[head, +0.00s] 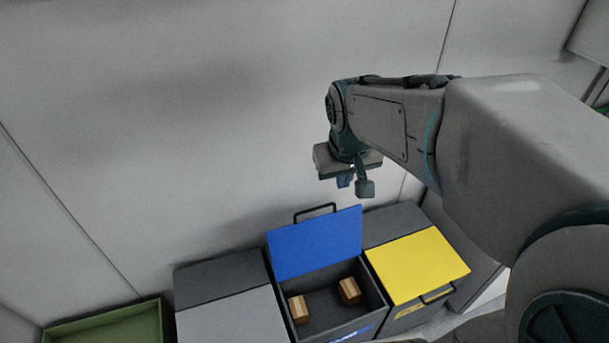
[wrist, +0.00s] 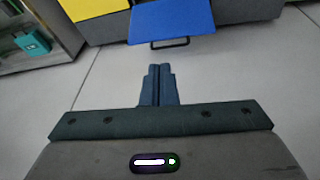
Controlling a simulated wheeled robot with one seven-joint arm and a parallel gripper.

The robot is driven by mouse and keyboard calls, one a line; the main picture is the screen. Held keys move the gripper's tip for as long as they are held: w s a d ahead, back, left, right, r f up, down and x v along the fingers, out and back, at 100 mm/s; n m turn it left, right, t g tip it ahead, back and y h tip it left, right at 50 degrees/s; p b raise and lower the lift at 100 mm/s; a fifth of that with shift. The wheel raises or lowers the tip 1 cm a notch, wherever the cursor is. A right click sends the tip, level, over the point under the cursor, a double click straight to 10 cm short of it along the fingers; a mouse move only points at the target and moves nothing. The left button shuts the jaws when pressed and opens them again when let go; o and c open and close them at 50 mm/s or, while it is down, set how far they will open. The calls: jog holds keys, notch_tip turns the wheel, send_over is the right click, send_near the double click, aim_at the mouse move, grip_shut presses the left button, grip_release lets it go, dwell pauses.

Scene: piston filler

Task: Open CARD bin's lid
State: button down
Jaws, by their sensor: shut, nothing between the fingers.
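Three lidded bins stand in a row in the head view. The middle bin (head: 376,303) has its blue lid (head: 315,242) raised, with a dark handle (head: 315,213) along the upper edge. Its inside shows, with wooden blocks in it. The yellow lid (head: 418,265) on the right and the pale grey lid (head: 232,318) on the left are down. Label text is too small or cut off to read, so I cannot tell which bin is CARD. My gripper (head: 345,182) is shut and empty above and behind the blue lid. In the wrist view its closed fingers (wrist: 160,69) are apart from the blue lid (wrist: 172,20).
Two wooden blocks (head: 349,291) (head: 298,309) lie in the middle bin. A green tray (head: 105,328) is at the lower left. A pale wall stands behind the bins. A teal box (wrist: 32,44) sits on a shelf in the wrist view.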

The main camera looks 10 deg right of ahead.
jog(key=w+f+n+y+b, duration=0.15)
jog(key=w+f+b, duration=0.65)
jog(key=w+f, duration=1.6)
jog(key=w+p+x, duration=0.1)
jog(key=x, duration=0.9)
jog(key=shift+g, duration=0.3)
jog(key=shift+s+d+r+p, duration=0.15)
jog(key=shift+s+p, duration=0.15)
jog(key=shift+s, duration=0.7)
jog(key=shift+s+d+p, duration=0.1)
jog(key=shift+s+p, duration=0.2)
jog(key=shift+s, duration=0.75)
